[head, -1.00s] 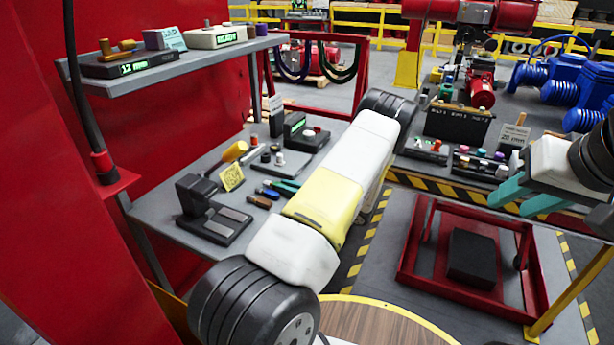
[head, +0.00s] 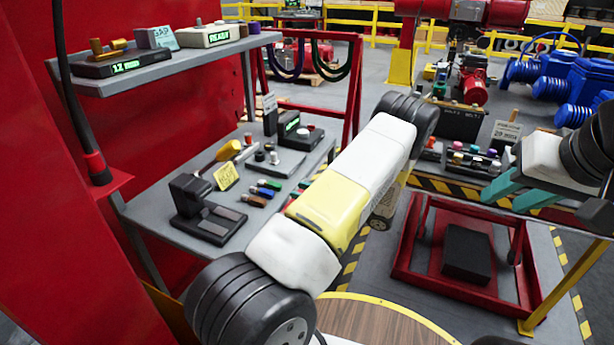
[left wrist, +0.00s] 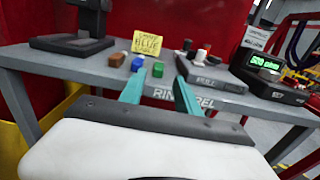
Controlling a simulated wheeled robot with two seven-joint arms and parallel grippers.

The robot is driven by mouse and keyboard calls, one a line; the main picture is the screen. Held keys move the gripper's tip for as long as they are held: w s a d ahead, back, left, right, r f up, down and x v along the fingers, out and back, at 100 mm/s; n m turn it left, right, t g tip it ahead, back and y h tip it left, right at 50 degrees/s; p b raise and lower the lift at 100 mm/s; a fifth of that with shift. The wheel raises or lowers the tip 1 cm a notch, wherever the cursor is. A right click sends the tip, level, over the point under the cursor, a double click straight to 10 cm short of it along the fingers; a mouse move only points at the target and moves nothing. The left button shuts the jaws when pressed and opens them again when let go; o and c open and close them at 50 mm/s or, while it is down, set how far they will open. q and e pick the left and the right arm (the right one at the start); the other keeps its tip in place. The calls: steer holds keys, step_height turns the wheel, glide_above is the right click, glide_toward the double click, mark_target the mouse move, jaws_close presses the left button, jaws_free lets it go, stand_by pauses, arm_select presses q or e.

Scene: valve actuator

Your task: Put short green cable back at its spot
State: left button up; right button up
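A small green piece (head: 269,184) lies on the grey bench beside a blue piece (head: 262,192) and a brown one (head: 254,201). In the left wrist view the green piece (left wrist: 158,69) shows beyond and between the fingertips of my open, empty left gripper (left wrist: 157,88). In the head view my left arm largely hides that gripper. A dark green cable loop (head: 343,68) and a blue cable loop (head: 291,68) hang on the red rack (head: 356,90). I cannot tell which item is the short green cable. My right gripper (head: 512,193) is open and empty at the right.
A yellow note (head: 226,177), a black stand (head: 205,212) and a yellow-handled tool (head: 229,151) are on the bench. A shelf (head: 160,66) hangs above it. A red cart (head: 467,297) carrying a black block stands on the floor at right.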

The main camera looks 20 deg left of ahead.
arm_select(q)
steer(key=s+d+r+n+t+h, duration=0.1)
steer(key=s+d+r+n+h, duration=0.3)
steer(key=s+r+n+h, duration=0.2)
steer(key=s+d+r+n+t+h, duration=0.2)
steer(key=s+d+r+n+h, duration=0.3)
steer(key=s+r, duration=0.5)
steer(key=s+d+r+n+t+h, duration=0.2)
steer(key=s+d+r+n+h, duration=0.3)
steer(key=r, duration=0.8)
steer(key=s+n+h, duration=0.2)
steer(key=s+h, duration=0.2)
steer(key=shift+s+a, duration=0.1)
steer(key=shift+s, duration=0.05)
